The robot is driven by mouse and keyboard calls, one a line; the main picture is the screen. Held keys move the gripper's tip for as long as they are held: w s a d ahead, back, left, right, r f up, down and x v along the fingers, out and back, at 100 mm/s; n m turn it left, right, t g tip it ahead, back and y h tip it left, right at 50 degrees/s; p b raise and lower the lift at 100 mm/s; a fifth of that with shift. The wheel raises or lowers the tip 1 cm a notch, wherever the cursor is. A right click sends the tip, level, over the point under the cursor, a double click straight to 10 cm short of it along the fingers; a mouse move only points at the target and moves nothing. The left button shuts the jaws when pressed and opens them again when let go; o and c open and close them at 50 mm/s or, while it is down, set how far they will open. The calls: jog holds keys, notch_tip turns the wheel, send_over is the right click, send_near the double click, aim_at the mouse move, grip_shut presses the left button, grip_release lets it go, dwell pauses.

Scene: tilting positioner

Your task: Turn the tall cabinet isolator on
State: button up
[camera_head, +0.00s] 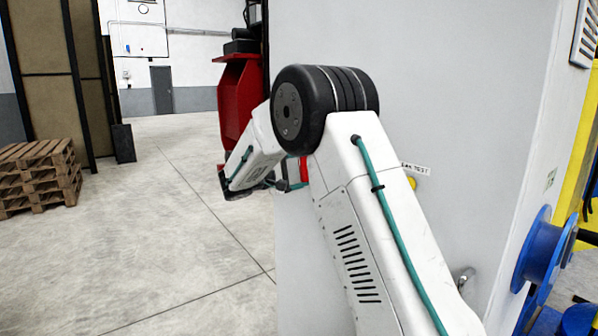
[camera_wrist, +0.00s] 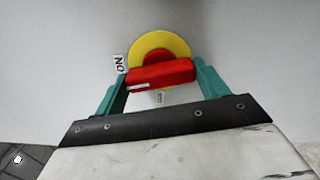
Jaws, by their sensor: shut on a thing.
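The isolator shows in the wrist view as a red handle (camera_wrist: 165,76) on a round yellow plate (camera_wrist: 158,41), set on a pale panel. My gripper (camera_wrist: 160,80) has its two teal fingers against the two ends of the handle and is shut on it. The handle lies nearly crosswise in this view, its right end slightly higher, with a white mark near its left end. An ON label (camera_wrist: 119,63) sits just left of the plate. Another small label (camera_wrist: 160,98) shows below the handle, unreadable. In the head view my arm hides the gripper and most of the isolator.
The tall cabinet (camera_head: 430,90) fills the right of the head view. It bears a lamp test label with a yellow button (camera_head: 411,183). A blue reel (camera_head: 540,250) stands at right. A red machine (camera_head: 240,95) and pallets (camera_head: 38,178) stand behind; the left floor is clear.

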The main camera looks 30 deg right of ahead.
jog(key=shift+m, duration=1.2)
jog(key=o, duration=1)
jog(key=a, duration=0.7)
jog(key=shift+s+a, duration=0.1)
jog(key=shift+a, duration=0.3)
jog(key=shift+f, duration=0.1)
